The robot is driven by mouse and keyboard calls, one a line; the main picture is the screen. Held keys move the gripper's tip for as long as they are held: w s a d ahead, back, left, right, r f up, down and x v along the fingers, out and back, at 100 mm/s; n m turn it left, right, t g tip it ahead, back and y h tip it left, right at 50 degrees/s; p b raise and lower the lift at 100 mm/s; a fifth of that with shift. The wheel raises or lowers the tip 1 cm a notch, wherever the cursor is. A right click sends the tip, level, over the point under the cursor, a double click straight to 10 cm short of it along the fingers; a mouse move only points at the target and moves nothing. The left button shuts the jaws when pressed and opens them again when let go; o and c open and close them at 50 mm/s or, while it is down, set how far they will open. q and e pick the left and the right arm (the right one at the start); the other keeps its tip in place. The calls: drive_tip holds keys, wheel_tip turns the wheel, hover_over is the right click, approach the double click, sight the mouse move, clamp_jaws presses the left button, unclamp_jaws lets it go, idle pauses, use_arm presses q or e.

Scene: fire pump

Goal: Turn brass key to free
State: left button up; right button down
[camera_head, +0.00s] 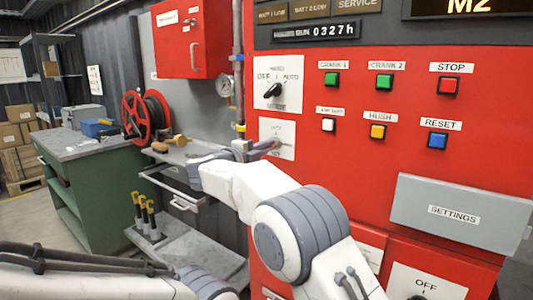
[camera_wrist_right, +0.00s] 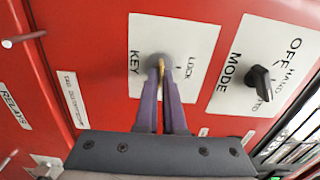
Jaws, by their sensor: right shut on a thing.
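The brass key (camera_wrist_right: 162,66) sits at the lock on a white plate marked KEY and LOCK (camera_wrist_right: 195,45) in the right wrist view. My right gripper (camera_wrist_right: 162,72) has its two purple-grey fingers closed around the key, so only a thin brass sliver shows between them. In the head view my right gripper (camera_head: 268,146) reaches the same plate (camera_head: 285,131) on the red panel, below the mode knob. The key itself is too covered there to make out, and its exact turn angle is hard to tell. My left gripper is not in view.
The black mode knob (camera_head: 272,90) is just above the key plate. Coloured buttons, including red STOP (camera_head: 449,86) and blue RESET (camera_head: 437,140), lie to the right. A grey settings box (camera_head: 455,212) juts out low right. A green bench (camera_head: 95,180) stands left.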

drive_tip(key=shift+a+f+m, duration=0.1)
drive_tip(key=shift+f+m, duration=0.1)
drive_tip(key=shift+m, duration=0.1)
drive_tip(key=c, duration=1)
unclamp_jaws()
drive_tip(key=shift+r, duration=0.1)
drive_tip(key=b+v, duration=0.1)
drive_tip(key=v, duration=0.9)
drive_tip(key=shift+s+b, duration=0.2)
drive_tip(key=shift+b, duration=0.1)
